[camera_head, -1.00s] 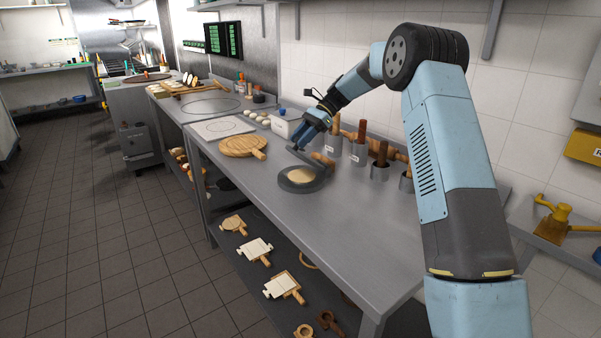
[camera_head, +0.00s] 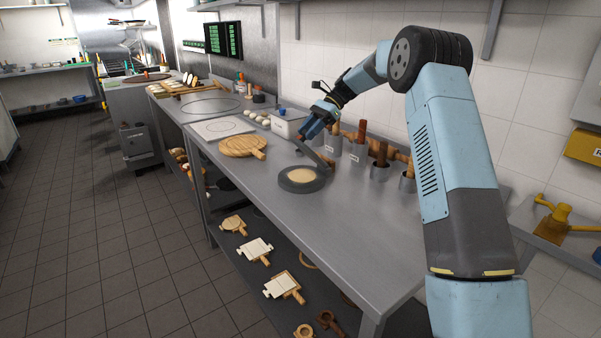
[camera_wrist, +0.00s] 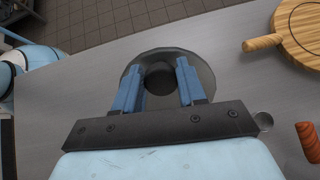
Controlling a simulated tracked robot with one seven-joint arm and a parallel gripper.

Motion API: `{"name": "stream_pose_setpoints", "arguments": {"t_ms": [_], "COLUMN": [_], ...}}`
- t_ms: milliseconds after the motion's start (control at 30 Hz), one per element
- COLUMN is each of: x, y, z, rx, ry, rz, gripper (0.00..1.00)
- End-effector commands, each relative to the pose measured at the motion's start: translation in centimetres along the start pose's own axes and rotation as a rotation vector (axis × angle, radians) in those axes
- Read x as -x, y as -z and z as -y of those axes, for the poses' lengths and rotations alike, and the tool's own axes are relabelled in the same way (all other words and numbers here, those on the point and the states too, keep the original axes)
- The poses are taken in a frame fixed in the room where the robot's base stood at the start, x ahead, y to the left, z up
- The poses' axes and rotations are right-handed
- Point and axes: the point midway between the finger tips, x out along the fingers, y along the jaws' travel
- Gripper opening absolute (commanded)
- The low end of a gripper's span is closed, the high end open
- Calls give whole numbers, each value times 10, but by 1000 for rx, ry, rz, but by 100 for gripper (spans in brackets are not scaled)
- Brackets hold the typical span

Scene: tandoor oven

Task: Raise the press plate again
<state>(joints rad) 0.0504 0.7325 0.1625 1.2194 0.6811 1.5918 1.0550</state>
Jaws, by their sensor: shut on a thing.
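The press plate (camera_head: 318,157) is a thin grey disc, tilted up steeply at the back of the press. The round dark press base (camera_head: 302,187) sits on the steel counter, with a pale flat dough disc (camera_head: 302,175) in it. My gripper (camera_head: 315,133) is above and behind the base, at the raised plate. In the wrist view, my gripper's blue fingers (camera_wrist: 160,68) lie over the round grey plate (camera_wrist: 203,66). A dark round part shows between them. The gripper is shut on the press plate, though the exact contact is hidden.
A round wooden board (camera_head: 242,146) lies left of the press. Several metal canisters with wooden tools, including one canister (camera_head: 357,153), stand along the wall to the right. A white box (camera_head: 287,125) is behind. The counter's front (camera_head: 330,228) is clear.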

Motion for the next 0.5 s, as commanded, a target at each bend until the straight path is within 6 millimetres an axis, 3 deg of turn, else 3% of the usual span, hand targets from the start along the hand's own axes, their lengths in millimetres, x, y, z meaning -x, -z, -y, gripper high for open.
{"name": "stream_pose_setpoints", "arguments": {"t_ms": [267, 500], "x": [4, 20], "y": [2, 7], "z": [0, 0], "rx": [-1, -2], "ry": [2, 2], "rz": [-1, -1], "gripper": [23, 23]}}
